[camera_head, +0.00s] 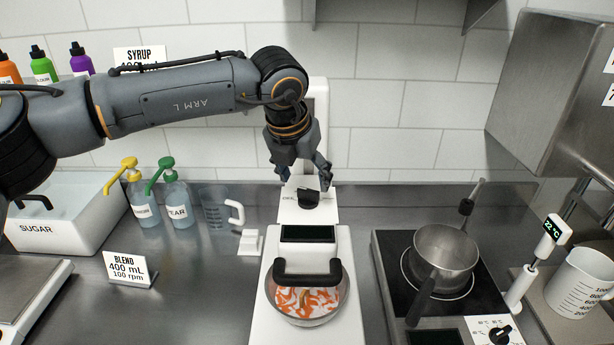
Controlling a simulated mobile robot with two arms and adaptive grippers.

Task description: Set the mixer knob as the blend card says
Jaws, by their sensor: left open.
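The mixer (258,313) is white and stands in the middle of the counter. Its black knob (308,197) sits on the white panel at its back, with a dark display below it. The blend card (130,270) stands left of the mixer and reads "BLEND 400 mL 100 rpm". My left gripper (307,184) reaches down from above at the knob, its fingers apart around or just above it. I cannot tell if the fingers touch it. The gripper and wrist hide part of the panel, so most dial markings cannot be read. My right gripper is not in view.
The mixer bowl (318,319) holds orange and white mix under a black handle. A measuring jug (213,212) and pump bottles (178,203) stand at the back left. A steel pot (446,252) sits on the hotplate at the right, beside a thermometer (538,262) reading 22 °C.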

